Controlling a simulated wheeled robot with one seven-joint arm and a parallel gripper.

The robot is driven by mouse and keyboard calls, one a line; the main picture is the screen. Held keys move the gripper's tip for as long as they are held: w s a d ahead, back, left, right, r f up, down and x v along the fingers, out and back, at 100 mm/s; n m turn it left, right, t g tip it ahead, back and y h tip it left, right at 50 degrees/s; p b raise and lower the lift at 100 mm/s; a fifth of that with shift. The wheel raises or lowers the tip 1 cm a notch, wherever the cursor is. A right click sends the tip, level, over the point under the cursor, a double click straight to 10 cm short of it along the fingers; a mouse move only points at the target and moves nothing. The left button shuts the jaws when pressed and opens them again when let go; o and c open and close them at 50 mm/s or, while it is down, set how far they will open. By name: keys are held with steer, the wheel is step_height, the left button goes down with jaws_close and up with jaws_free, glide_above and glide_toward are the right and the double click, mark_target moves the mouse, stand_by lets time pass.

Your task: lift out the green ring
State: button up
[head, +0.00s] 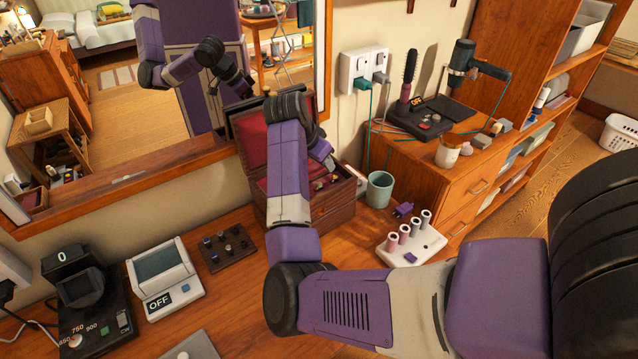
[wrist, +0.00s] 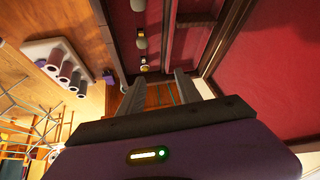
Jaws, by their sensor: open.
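A wooden jewelry box (head: 345,212) with a red lining stands open on the counter below the mirror. Its raised lid (head: 250,142) is at the back left. Small ring-like pieces (head: 319,185) sit in the box; in the wrist view several small pieces (wrist: 140,38) line up in a dark slot beside a red compartment (wrist: 180,15). I cannot tell which of them is the green ring. My gripper (head: 324,160) is above the box, pointing down. In the wrist view its two fingers (wrist: 159,85) are apart with nothing between them. My arm hides part of the box.
A green cup (head: 379,190) stands close to the box's right side. A white stand with pink rolls (head: 412,244) is in front of it. A dark tray of small knobs (head: 228,248) and a scale-like device (head: 163,280) are left. The mirror (head: 170,80) is behind.

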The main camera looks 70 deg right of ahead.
mark_target(319, 183)
steer(key=a+r+m+y, duration=0.2)
steer(key=a+y, duration=0.2)
steer(key=shift+g, duration=0.4)
steer(key=shift+w+p+x, duration=0.2)
steer(key=shift+p+x, duration=0.25)
steer(key=shift+x, duration=0.85)
steer(key=shift+w+p+x, duration=0.2)
steer(key=shift+p+x, duration=0.2)
steer(key=shift+x, duration=0.85)
steer(key=shift+w+p+x, duration=0.2)
steer(key=shift+p+x, duration=0.25)
steer(key=shift+x, duration=0.85)
steer(key=shift+f, duration=0.1)
jaws_close()
